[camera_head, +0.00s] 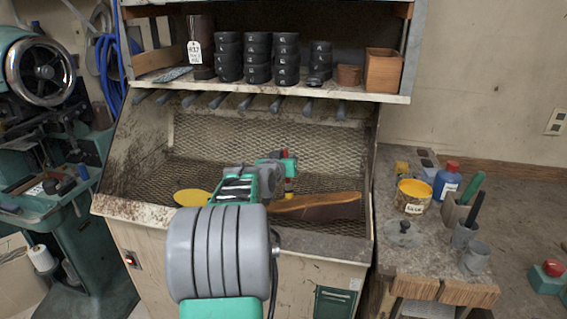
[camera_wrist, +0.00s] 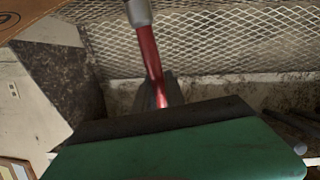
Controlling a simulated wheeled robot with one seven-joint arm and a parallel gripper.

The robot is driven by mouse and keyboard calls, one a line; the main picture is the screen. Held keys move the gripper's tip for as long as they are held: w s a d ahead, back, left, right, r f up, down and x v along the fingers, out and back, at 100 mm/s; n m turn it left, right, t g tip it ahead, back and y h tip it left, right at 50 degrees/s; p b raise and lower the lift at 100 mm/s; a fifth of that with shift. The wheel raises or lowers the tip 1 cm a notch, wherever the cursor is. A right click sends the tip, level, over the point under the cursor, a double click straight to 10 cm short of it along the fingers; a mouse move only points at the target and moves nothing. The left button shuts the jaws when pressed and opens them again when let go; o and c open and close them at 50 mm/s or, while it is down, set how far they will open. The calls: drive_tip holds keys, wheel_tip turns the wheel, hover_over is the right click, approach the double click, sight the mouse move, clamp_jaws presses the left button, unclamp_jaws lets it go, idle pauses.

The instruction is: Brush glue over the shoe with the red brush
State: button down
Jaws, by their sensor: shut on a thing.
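My gripper (camera_head: 277,168) is shut on the red brush (camera_head: 289,185) and holds it roughly upright over the bench. The brush's lower end is close above the left end of the brown shoe (camera_head: 325,206); I cannot tell whether it touches. The shoe lies long and low at the front of the mesh tray. In the wrist view the red brush handle (camera_wrist: 150,55) rises from behind the green finger to a grey part at the top edge. The bristles cannot be made out. An open can of yellow glue (camera_head: 412,195) stands on the side table at right.
The bench's mesh back (camera_head: 270,140) rises behind the shoe, under a shelf (camera_head: 270,90) with several black rolls. A flat yellow oval (camera_head: 192,197) lies left of my arm. Grey knobs line the shelf's underside.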

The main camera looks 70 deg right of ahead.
drive_tip(key=shift+s+d+r+b, duration=0.15)
drive_tip(key=shift+s+r, duration=0.2)
drive_tip(key=shift+s, duration=0.3)
drive_tip(key=shift+s+d+r+b, duration=0.1)
drive_tip(key=shift+s+r, duration=0.2)
drive_tip(key=shift+s, duration=0.4)
drive_tip(key=shift+s+d+r+b, duration=0.15)
drive_tip(key=shift+s+r, duration=0.2)
drive_tip(key=shift+s, duration=0.3)
drive_tip(key=shift+s+b, duration=0.45)
drive_tip(key=shift+b, duration=0.15)
drive_tip(key=shift+s+f+b, duration=0.1)
drive_tip(key=shift+f+b, duration=0.05)
drive_tip(key=shift+b, duration=0.55)
